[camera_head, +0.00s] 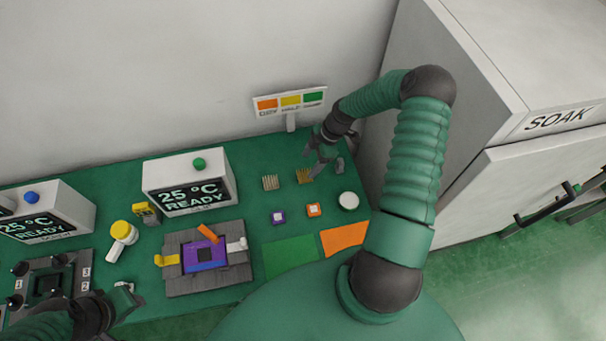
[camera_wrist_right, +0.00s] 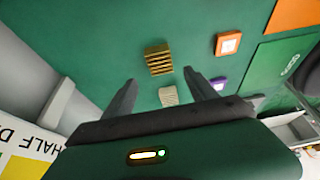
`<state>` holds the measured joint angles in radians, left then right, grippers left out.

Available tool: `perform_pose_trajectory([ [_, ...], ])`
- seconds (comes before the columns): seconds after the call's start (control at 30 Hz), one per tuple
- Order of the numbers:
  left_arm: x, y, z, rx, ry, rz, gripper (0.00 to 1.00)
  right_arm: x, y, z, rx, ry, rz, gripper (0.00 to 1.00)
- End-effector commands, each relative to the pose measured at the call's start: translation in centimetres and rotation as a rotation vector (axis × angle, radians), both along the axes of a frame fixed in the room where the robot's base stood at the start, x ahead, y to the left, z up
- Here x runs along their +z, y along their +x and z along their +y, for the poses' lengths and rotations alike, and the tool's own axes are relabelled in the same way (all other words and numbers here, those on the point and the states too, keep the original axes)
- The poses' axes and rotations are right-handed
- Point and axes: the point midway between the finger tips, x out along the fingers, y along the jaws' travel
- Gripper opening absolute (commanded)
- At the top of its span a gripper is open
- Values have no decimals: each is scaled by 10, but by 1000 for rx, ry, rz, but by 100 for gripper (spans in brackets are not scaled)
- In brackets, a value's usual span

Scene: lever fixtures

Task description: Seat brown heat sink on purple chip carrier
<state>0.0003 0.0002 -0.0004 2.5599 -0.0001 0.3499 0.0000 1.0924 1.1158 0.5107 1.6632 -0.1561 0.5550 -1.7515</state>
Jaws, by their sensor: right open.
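The brown heat sink (camera_head: 304,176), a finned golden-brown block, stands on the green bench; the right wrist view shows it too (camera_wrist_right: 158,59). A small purple square carrier with a pale centre (camera_head: 278,217) lies in front of the heat sinks, also seen in the right wrist view (camera_wrist_right: 217,84). A larger purple board with a dark square (camera_head: 205,252) sits in the grey lever fixture. My right gripper (camera_head: 318,163) is open and empty, above and near the brown heat sink, not touching it. My left gripper (camera_head: 130,299) is open and empty at the lower left.
A beige heat sink (camera_head: 270,182) stands left of the brown one. An orange square carrier (camera_head: 313,209) and a white round jar (camera_head: 348,201) are nearby. The fixture has an orange lever (camera_head: 208,234). Green (camera_head: 290,257) and orange mats (camera_head: 344,239) lie in front. A sign (camera_head: 290,102) stands behind.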

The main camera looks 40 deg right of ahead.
Motion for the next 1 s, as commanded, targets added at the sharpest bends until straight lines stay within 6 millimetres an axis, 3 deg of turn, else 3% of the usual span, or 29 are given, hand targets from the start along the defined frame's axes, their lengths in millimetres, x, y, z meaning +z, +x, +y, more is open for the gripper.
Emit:
perform_pose_trajectory([
  [0.17,9,0,0,0,0,0,36,-16,1,6,-1,3,1,66],
  [0.4,22,0,0,-1,0,0,36,-54,6,18,-1,1,2,66],
  [0.63,21,0,0,-1,0,0,36,-56,7,21,-1,-4,0,66],
  [1.0,21,0,0,-1,0,0,36,-57,7,18,-2,-1,1,18],
])
